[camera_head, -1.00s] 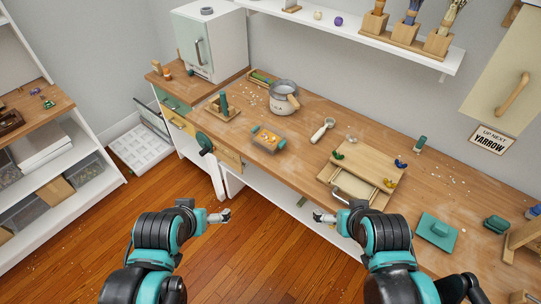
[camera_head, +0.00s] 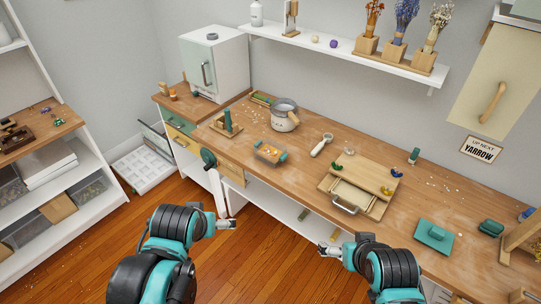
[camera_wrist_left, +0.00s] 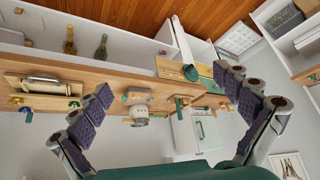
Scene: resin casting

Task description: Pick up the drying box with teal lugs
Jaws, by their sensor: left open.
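The drying box (camera_head: 270,152) is a small wooden box with teal lugs at its ends and orange and pale pieces inside. It sits on the workbench near the front edge, left of centre. It also shows in the left wrist view (camera_wrist_left: 137,97), between the spread fingers but well beyond them. My left gripper (camera_head: 228,224) is below the bench's front edge, apart from the box; in the left wrist view its fingers (camera_wrist_left: 170,90) are wide open and empty. My right gripper (camera_head: 328,250) is in front of the bench, low and to the right; its jaws are too small to read.
A pot (camera_head: 284,118) stands behind the box, and a green-handled wooden stand (camera_head: 228,124) is to its left. A white scoop (camera_head: 321,145) and a wooden board with a metal handle (camera_head: 357,186) lie to the right. A dark green knob (camera_head: 208,157) juts from the bench front.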

